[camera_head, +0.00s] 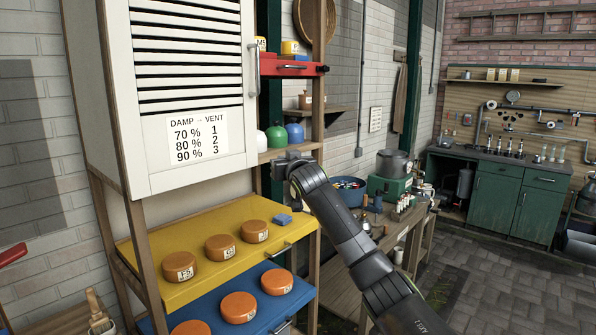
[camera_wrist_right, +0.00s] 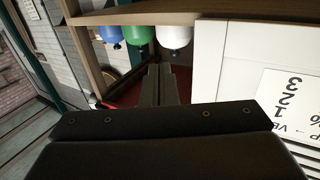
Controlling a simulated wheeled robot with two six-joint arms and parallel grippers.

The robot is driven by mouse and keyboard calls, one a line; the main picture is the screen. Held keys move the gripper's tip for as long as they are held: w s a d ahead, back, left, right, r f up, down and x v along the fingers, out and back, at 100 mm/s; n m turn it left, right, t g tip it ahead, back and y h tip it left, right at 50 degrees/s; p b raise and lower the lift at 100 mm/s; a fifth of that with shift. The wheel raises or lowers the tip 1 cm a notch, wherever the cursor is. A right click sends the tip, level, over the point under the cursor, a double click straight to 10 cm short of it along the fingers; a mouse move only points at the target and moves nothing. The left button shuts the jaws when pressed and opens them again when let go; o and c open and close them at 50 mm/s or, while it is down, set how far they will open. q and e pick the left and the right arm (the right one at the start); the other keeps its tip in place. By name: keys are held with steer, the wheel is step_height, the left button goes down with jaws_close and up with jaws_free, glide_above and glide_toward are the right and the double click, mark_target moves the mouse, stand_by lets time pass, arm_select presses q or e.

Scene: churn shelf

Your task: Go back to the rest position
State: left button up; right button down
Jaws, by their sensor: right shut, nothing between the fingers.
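My right arm reaches in from the lower right in the head view. Its gripper (camera_head: 284,162) is at the shelf opening, just right of the white cabinet's lower corner and below the coloured bottles. In the right wrist view the two dark fingers of this gripper (camera_wrist_right: 159,84) are together with nothing between them. They point toward the blue bottle (camera_wrist_right: 110,34), the green bottle (camera_wrist_right: 139,35) and the white bottle (camera_wrist_right: 173,37). My left gripper is in neither view.
The white louvred cabinet (camera_head: 200,165) has a damp and vent chart. Orange cheese wheels sit on the yellow shelf (camera_head: 160,290) and blue shelf (camera_head: 205,310). A red drawer (camera_head: 290,68) is above the bottles. A wooden bench (camera_head: 345,290) stands right; open floor (camera_head: 490,290) lies beyond.

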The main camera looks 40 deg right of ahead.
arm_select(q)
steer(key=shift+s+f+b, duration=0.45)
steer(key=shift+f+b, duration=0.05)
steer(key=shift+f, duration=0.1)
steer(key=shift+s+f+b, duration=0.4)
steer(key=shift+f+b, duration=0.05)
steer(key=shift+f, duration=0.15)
arm_select(e)
steer(key=s, duration=0.5)
steer(key=shift+s+d+r, duration=0.25)
steer(key=shift+s+d, duration=0.1)
steer(key=shift+d, duration=0.05)
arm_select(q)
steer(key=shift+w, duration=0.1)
